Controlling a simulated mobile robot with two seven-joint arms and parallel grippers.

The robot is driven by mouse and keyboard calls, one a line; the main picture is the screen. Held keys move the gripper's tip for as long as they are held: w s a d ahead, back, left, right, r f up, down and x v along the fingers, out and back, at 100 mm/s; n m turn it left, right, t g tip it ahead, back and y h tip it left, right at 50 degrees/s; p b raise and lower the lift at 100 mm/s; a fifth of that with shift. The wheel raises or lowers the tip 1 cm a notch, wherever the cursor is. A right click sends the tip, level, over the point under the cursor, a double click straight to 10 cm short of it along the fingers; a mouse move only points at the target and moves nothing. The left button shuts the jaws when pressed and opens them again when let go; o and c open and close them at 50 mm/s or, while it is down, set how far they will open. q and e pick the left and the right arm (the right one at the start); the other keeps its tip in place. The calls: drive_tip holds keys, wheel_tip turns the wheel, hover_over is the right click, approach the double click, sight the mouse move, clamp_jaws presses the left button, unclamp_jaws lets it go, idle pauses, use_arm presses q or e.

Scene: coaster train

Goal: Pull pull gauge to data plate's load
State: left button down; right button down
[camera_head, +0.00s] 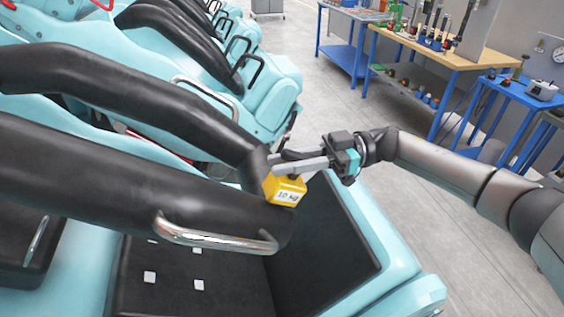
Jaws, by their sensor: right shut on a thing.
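The yellow pull gauge (285,190) is a small box with a white face that reads "10 kg". It sits at the end of the black padded restraint bar (150,190), just above the seat. My right gripper (284,167) reaches in from the right and is shut on the gauge at its upper side. The fingers partly hide the gauge's top and how it joins the bar. A chrome grab handle (215,238) is fixed on the restraint just left of the gauge. I cannot make out a data plate. My left gripper is not in view.
Below is a black seat (330,245) in a light-blue shell (395,285), with small white squares (150,277) on it. More seats with black restraints (190,40) stand behind. A workbench (440,57) and blue stand (520,92) are at right. The grey floor between is clear.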

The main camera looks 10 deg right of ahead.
sight(297, 153)
drive_tip(key=r, duration=0.1)
drive_tip(key=d+r+p, duration=0.1)
drive_tip(key=r, duration=0.1)
drive_tip(key=shift+w+d, duration=0.1)
drive_tip(key=shift+d, duration=0.05)
drive_tip(key=shift+w+d+r+p, duration=0.1)
drive_tip(key=shift+d+r+p, duration=0.1)
drive_tip(key=shift+r+p, duration=0.15)
drive_tip(key=shift+f, duration=0.1)
drive_tip(key=c, duration=1.2)
unclamp_jaws()
drive_tip(key=o, duration=0.4)
drive_tip(key=shift+s+d+f, duration=0.1)
drive_tip(key=shift+s+d, duration=0.05)
drive_tip(key=shift+s, duration=0.05)
drive_tip(key=shift+o, duration=0.2)
drive_tip(key=shift+f, duration=0.1)
